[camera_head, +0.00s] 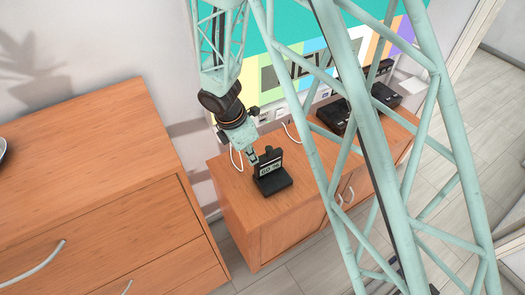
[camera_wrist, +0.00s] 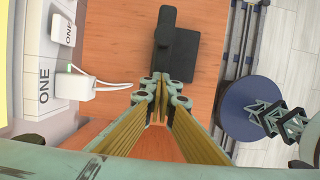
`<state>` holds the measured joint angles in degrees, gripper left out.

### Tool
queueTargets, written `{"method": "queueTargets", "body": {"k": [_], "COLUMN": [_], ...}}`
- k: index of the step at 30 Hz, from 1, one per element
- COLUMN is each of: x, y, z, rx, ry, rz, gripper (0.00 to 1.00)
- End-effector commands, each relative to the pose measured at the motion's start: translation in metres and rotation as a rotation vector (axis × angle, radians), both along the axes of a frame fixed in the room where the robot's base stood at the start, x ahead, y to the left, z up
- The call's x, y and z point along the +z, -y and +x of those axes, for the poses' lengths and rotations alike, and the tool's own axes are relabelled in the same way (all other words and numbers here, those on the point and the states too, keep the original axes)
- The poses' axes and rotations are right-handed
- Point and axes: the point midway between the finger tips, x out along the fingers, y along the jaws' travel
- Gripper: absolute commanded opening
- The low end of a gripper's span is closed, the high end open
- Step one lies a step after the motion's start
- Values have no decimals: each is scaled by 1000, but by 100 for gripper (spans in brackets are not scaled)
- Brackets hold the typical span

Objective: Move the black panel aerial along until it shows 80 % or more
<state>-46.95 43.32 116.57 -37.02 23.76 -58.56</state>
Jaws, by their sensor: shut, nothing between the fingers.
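The black panel aerial (camera_head: 270,170) stands upright on the near left part of the wooden cabinet (camera_head: 237,190). It has a dark base and a small pale display, too small for me to read the figure. In the wrist view the aerial (camera_wrist: 180,52) is seen from above, just beyond my fingertips. My gripper (camera_head: 254,159) is shut and empty, pointing down beside the aerial's left side. It also shows in the wrist view (camera_wrist: 158,84), its tips close to the aerial's near edge. I cannot tell whether they touch it.
A white plug with a cable (camera_wrist: 85,86) is left of my gripper. Black boxes (camera_head: 338,114) stand farther along the cabinet, below a colourful screen (camera_head: 268,84). A wooden chest of drawers (camera_head: 95,160) stands at the left. Bare cabinet top lies around the aerial.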

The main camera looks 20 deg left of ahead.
Motion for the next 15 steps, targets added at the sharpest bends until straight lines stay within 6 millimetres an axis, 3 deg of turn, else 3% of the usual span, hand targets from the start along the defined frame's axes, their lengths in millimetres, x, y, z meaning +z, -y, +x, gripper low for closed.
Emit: {"method": "queueTargets", "body": {"k": [7,15], "x": [1,30], "y": [-2,-2], "z": [-4,-3], "rx": [-3,-5], "ry": [0,1], "rz": [0,2], "gripper": [0,0]}}
